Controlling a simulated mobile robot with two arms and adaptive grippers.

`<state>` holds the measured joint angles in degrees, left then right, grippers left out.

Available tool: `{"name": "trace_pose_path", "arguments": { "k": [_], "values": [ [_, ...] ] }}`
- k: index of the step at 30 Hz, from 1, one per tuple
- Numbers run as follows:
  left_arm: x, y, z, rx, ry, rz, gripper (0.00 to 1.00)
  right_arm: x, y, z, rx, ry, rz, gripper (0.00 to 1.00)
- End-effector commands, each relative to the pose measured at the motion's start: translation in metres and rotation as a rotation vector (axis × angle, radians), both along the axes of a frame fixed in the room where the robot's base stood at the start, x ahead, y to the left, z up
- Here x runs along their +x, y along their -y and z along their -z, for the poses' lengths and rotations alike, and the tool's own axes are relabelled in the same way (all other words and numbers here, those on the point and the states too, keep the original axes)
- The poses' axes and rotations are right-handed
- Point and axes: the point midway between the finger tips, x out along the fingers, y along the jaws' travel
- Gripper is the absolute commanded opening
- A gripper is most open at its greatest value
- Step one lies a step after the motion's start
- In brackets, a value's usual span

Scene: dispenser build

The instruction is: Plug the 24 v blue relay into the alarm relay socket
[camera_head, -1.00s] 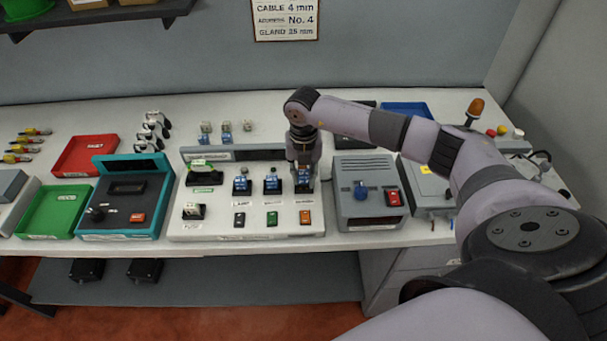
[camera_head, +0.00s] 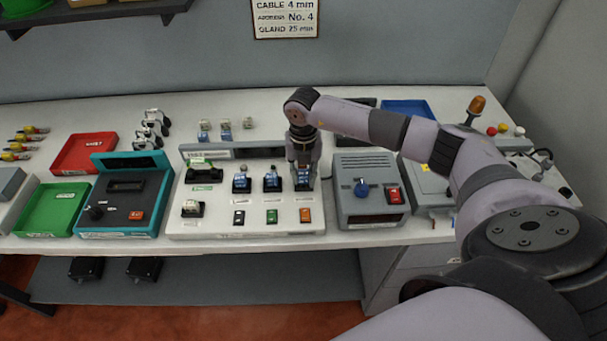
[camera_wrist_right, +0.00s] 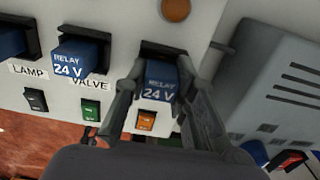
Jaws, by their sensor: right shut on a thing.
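My right gripper (camera_head: 304,170) is shut on a blue relay (camera_wrist_right: 161,82) marked "RELAY 24 V". Its fingers lie on both sides of the relay. The relay is at the rightmost black socket (camera_wrist_right: 163,48) of the white panel, above an orange switch (camera_wrist_right: 146,120). It looks in line with the socket, but I cannot tell how deep it sits. The socket's name label is hidden in the wrist view. My left gripper is not in view.
Similar blue relays sit in the lamp and valve sockets, the valve one (camera_wrist_right: 77,58) just left. A grey box (camera_head: 368,190) with a blue knob and red switch stands close on the right. Several spare relays (camera_head: 225,130) stand behind the panel (camera_head: 270,222).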

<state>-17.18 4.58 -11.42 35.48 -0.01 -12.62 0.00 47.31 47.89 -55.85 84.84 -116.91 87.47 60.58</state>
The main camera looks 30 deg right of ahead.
Motion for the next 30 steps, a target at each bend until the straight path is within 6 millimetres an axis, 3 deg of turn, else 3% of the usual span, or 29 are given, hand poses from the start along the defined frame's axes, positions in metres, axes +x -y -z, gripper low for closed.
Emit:
{"name": "trace_pose_path", "arguments": {
  "k": [30],
  "values": [
    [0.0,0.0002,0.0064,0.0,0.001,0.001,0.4,-0.0009,0.0001,0.0077,-0.001,-0.003,0.0,0.03]
  ]
}}
